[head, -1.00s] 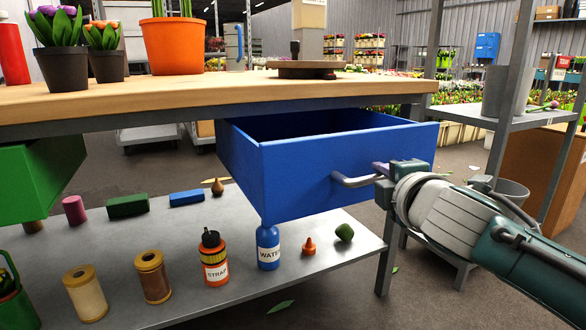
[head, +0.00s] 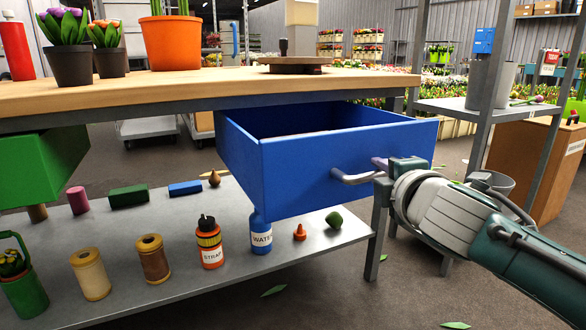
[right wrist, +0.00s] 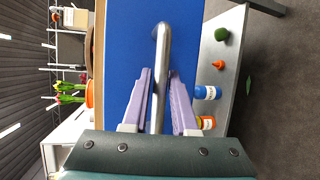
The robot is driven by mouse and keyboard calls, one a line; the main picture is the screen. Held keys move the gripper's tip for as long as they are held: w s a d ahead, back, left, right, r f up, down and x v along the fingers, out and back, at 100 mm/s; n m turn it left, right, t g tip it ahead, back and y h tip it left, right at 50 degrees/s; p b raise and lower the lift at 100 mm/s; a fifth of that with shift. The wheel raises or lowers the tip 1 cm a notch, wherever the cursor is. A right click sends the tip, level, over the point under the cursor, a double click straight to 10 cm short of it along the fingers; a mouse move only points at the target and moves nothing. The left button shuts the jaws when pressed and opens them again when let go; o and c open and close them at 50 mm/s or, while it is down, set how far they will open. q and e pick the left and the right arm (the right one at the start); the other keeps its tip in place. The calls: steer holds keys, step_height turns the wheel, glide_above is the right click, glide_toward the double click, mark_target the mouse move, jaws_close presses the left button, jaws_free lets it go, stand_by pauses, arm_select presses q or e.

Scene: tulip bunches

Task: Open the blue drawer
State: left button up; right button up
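The blue drawer (head: 345,165) hangs under the wooden tabletop and is pulled well out, its open top showing a dark interior. Its grey bar handle (head: 352,179) is on the front face. My right gripper (head: 376,170) is at the handle, coming from the right. In the right wrist view, the handle bar (right wrist: 161,60) runs between the two lilac fingers of my right gripper (right wrist: 161,92), which are closed about it. The blue drawer front (right wrist: 122,60) lies just beyond the fingertips. My left gripper is not in view.
A green drawer (head: 40,170) is at the left. The grey lower shelf (head: 190,235) below holds spools, a strap bottle (head: 209,245), a water bottle (head: 260,235) and small blocks. Flower pots stand on the tabletop (head: 200,87). A grey rack (head: 480,112) stands at the right.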

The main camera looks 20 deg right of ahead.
steer(key=o, duration=0.3)
steer(key=shift+s+r, duration=0.1)
steer(key=shift+s, duration=0.1)
steer(key=p+v, duration=0.4)
steer(key=v, duration=0.5)
steer(key=shift+s+a, duration=0.2)
steer(key=shift+s, duration=0.1)
